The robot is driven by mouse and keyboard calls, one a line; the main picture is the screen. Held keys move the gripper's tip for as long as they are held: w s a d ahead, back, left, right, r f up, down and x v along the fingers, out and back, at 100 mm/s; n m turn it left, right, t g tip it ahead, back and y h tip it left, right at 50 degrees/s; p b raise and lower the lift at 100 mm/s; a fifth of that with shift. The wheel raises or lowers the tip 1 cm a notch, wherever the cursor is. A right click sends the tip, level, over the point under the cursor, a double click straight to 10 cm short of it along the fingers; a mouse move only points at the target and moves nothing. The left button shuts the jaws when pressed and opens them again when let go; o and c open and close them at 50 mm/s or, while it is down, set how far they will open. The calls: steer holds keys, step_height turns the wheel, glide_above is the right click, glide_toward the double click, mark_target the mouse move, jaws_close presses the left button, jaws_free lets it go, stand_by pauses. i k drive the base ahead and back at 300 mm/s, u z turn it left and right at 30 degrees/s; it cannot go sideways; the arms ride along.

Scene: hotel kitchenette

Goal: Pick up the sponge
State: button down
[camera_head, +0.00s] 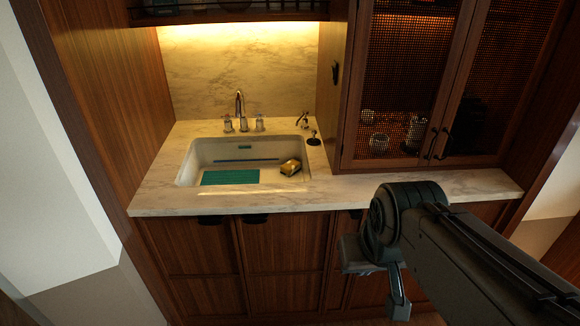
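A small yellow object with a dark side, which looks like the sponge (290,167), lies in the right part of the white sink basin (187,163). It seems tilted, close to the basin's right wall. My gripper (398,302) hangs in front of the counter, to the right of the sink and apart from the sponge. Its fingers are small and partly hidden by my arm, so I cannot tell whether they are open.
A flat green mat (230,177) and a thin blue strip (247,161) are in the basin. A faucet (239,104) stands behind it, a dark round item (313,138) at its right. A cabinet (398,80) stands on the counter's right.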

mark_target(292, 166)
steer(key=u, duration=0.2)
steer(key=i, duration=0.35)
steer(key=u, duration=0.1)
